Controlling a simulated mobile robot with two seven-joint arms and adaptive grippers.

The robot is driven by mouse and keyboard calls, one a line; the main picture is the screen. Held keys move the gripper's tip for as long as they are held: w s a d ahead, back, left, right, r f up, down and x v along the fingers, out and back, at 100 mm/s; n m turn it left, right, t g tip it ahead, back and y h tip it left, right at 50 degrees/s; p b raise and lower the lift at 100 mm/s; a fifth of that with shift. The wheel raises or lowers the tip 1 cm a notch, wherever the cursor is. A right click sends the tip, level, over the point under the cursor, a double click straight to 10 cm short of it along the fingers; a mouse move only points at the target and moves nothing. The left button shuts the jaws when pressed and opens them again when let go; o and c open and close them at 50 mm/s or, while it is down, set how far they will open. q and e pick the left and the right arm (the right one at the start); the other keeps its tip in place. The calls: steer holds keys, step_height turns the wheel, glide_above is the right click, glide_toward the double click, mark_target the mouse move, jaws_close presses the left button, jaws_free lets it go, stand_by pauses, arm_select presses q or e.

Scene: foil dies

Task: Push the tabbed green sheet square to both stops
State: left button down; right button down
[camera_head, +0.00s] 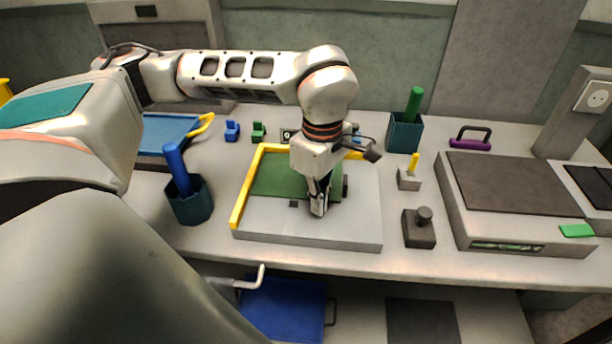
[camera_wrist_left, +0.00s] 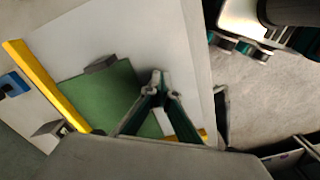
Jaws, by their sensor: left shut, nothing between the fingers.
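The green sheet (camera_head: 272,178) lies on a pale grey plate (camera_head: 330,236). One yellow stop (camera_head: 246,190) runs along its left side and another yellow stop (camera_head: 274,148) along the back. A small dark tab (camera_head: 293,203) shows at its front edge. The sheet lies close along the left stop; I cannot tell whether it touches either stop along its full length. My left gripper (camera_head: 318,208) is shut and empty, pointing down at the sheet's front right part and hiding some of it.
A dark teal cup with a blue handle (camera_head: 190,203) stands left of the plate. A dark block with a knob (camera_head: 419,230) and a grey block with a yellow peg (camera_head: 409,179) stand right. A teal holder (camera_head: 404,134) is behind, and a flat grey machine (camera_head: 510,190) is farther right.

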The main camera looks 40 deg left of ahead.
arm_select(q)
steer(key=shift+f+b, duration=0.3)
steer(key=shift+f, duration=0.45)
steer(key=shift+r, duration=0.1)
stand_by(0.9)
steer(key=shift+w, duration=0.1)
steer(key=shift+w+a+p, duration=0.35)
steer(key=shift+w+a, duration=0.25)
steer(key=shift+w, duration=0.35)
steer(key=shift+s+d, duration=0.3)
steer(key=shift+s, duration=0.25)
